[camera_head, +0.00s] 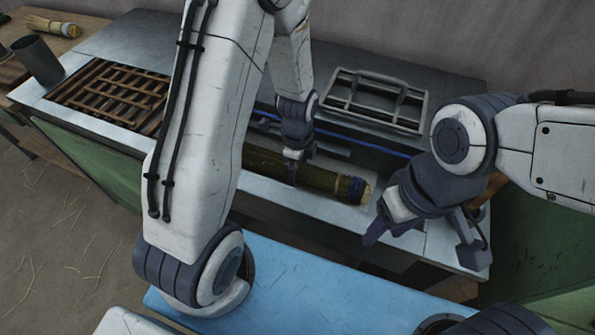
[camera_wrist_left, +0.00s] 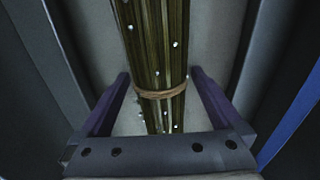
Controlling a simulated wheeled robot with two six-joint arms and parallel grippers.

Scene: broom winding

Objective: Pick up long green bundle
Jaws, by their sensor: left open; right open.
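The long green bundle (camera_head: 324,181) lies in a trough in the grey workbench, with a blue band and a pale cut end at its right. My left arm hides its left part in the head view. My left gripper (camera_head: 294,163) is over the bundle from above. In the left wrist view the bundle (camera_wrist_left: 157,45), with a tan tie around it, runs between the open purple fingers of that gripper (camera_wrist_left: 160,82), with a gap on each side. My right gripper (camera_head: 424,236) is open and empty, right of the bundle's cut end.
A wire rack (camera_head: 376,101) stands behind the trough, and a blue rod (camera_head: 352,145) runs along its back. A wooden slatted grate (camera_head: 112,96), a dark cup (camera_head: 37,60) and another bundle (camera_head: 52,27) are at the left. A blue surface (camera_head: 300,287) is in front.

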